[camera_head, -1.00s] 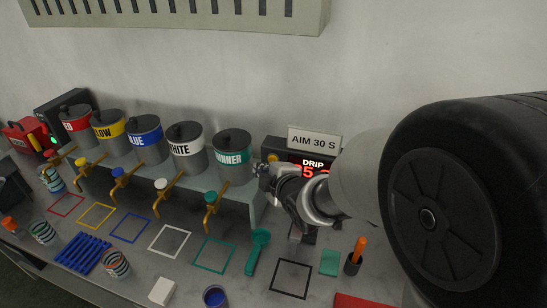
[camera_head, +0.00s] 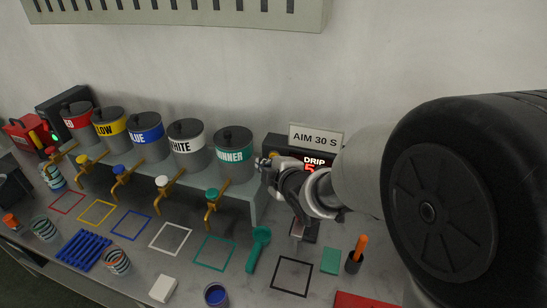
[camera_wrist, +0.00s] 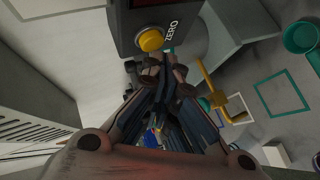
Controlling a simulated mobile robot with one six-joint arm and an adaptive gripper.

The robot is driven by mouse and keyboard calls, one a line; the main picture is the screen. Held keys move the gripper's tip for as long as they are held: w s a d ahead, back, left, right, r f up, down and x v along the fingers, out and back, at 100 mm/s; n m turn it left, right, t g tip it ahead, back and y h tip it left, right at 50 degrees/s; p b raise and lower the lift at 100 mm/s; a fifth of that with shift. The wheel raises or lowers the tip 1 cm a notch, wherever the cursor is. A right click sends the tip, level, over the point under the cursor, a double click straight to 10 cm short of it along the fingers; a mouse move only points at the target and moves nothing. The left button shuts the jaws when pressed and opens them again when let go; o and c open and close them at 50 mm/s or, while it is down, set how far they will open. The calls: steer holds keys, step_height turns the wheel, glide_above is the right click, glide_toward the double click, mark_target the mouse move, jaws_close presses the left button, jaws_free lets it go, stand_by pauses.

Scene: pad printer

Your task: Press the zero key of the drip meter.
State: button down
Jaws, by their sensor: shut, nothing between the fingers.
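The drip meter (camera_head: 320,162) is a dark box with a red display at the back wall, under a sign reading AIM 30 S. My arm hides part of it in the head view. Its yellow round zero key (camera_wrist: 150,40), with the word ZERO beside it, shows in the wrist view. My gripper (camera_wrist: 165,62) is shut and empty. Its fingertips are just below and right of the key in the wrist view; a small gap seems to lie between them.

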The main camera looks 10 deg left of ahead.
steer(key=shift+w, duration=0.45)
stand_by(0.4)
steer(key=shift+s, duration=0.15)
steer(key=shift+s+b, duration=0.75)
steer(key=shift+b, duration=0.05)
steer(key=s+b, duration=0.4)
steer(key=s, duration=0.2)
steer(key=shift+a, duration=0.45)
